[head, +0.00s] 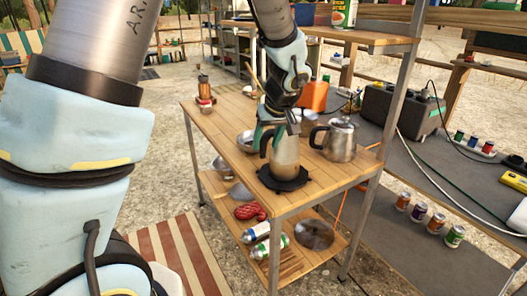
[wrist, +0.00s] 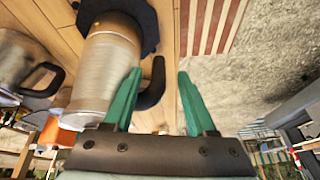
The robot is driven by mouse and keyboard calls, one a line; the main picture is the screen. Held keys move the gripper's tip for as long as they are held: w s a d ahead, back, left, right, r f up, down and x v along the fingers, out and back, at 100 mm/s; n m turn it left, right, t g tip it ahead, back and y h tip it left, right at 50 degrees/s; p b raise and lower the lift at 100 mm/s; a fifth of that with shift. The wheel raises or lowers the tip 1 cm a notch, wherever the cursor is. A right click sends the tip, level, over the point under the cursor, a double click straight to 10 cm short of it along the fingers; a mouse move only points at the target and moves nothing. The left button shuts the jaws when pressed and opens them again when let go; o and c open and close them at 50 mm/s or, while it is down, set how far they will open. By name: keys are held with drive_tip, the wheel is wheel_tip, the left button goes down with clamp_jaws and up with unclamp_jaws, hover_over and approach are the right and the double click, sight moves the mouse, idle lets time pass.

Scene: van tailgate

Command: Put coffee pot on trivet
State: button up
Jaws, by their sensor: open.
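The coffee pot (head: 286,157), a tall metal cylinder with a dark handle, stands upright on the black trivet (head: 284,180) near the front of the wooden table. My gripper (head: 268,137) is open at the pot's handle side. In the wrist view, the green fingers of my gripper (wrist: 158,95) are spread, with the black handle (wrist: 155,85) in the gap between them. The pot body (wrist: 103,65) is left of the fingers, and the trivet (wrist: 147,25) shows at its base. My gripper hides part of the pot's top in the head view.
A steel kettle (head: 338,141) stands close to the right of the pot. A metal bowl (head: 246,141) is behind left. A shelf post (head: 372,165) rises at the table's right. The table's left front (head: 222,137) has some clear wood.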

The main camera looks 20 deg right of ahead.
drive_tip(key=a+v, duration=0.1)
drive_tip(key=v, duration=0.7)
drive_tip(key=s+a+f+g, duration=0.1)
drive_tip(key=a+f, duration=0.1)
drive_tip(key=a, duration=0.7)
drive_tip(key=s+a+f+g, duration=0.1)
drive_tip(key=s+a+f, duration=0.1)
drive_tip(key=a, duration=0.8)
drive_tip(key=s+a+f+m+g+h, duration=0.1)
drive_tip(key=a+f, duration=0.2)
drive_tip(key=a, duration=0.7)
drive_tip(key=shift+s+f+b, duration=0.2)
drive_tip(key=shift+s+b, duration=0.05)
drive_tip(key=shift+b, duration=0.2)
